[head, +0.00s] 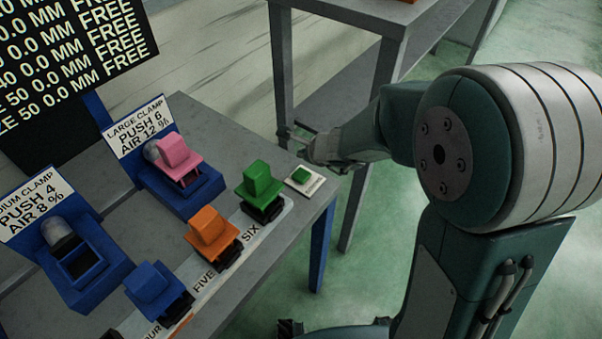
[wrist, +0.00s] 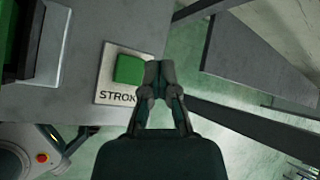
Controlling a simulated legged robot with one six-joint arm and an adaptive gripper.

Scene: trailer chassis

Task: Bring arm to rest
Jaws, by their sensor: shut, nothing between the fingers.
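My gripper (head: 292,139) is shut and empty in the head view, near the right corner of the grey bench (head: 262,140). The green button (head: 301,175) sits on a pale plate at that corner. In the wrist view my gripper (wrist: 158,74) has its fingertips together beside the green button (wrist: 129,69), on its right, over the plate marked "STROK". Whether the fingertips touch the plate cannot be told. My arm bends down from the right side of the head view.
On the bench stand a green block (head: 259,183), an orange block (head: 211,231), a blue block (head: 154,289) and a pink block (head: 175,158) in a blue clamp. A second grey table (head: 392,28) stands behind. Open green floor (head: 380,215) lies right of the bench.

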